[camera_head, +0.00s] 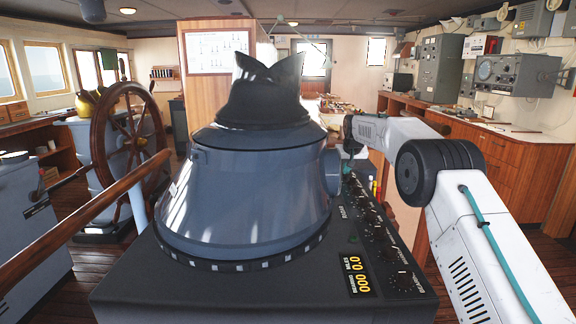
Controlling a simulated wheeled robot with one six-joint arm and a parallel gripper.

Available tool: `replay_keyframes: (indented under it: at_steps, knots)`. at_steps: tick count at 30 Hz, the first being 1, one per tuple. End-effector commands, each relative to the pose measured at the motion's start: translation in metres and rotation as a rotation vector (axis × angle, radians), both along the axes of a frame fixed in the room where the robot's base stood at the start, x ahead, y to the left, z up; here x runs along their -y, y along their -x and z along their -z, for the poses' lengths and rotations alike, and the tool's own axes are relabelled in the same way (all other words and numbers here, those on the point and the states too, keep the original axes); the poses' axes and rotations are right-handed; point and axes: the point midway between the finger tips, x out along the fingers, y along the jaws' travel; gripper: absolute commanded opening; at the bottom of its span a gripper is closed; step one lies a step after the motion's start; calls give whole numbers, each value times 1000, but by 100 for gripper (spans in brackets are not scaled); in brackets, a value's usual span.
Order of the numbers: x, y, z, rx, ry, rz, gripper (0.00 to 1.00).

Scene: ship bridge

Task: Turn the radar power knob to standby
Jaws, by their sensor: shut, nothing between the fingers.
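The radar console (250,190) fills the middle of the view, a blue-grey drum with a black viewing hood on a dark flat base. A row of small black knobs (379,236) runs along the right side of its top panel. Their labels are too small to read, so I cannot tell which is the power knob or where it points. My arm comes in from the right and bends over the panel. My gripper (351,150) shows as a small dark end beside the drum, over the far end of the knob row. It is shut and empty. Its contact with any knob cannot be made out.
A yellow digital readout (357,276) sits at the panel's near edge. A wooden ship's wheel (130,150) and a wooden rail (80,235) stand to the left. Wooden cabinets (505,165) line the right wall. The drum blocks the space behind it.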

Motion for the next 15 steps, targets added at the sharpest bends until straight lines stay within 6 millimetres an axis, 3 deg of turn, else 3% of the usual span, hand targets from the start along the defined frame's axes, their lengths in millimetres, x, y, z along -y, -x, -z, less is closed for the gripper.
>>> replay_keyframes:
  at_steps: [8,15]
  knots:
    - [-1,6,-5,1,0,1,0]
    - [-1,6,-33,2,0,1,0]
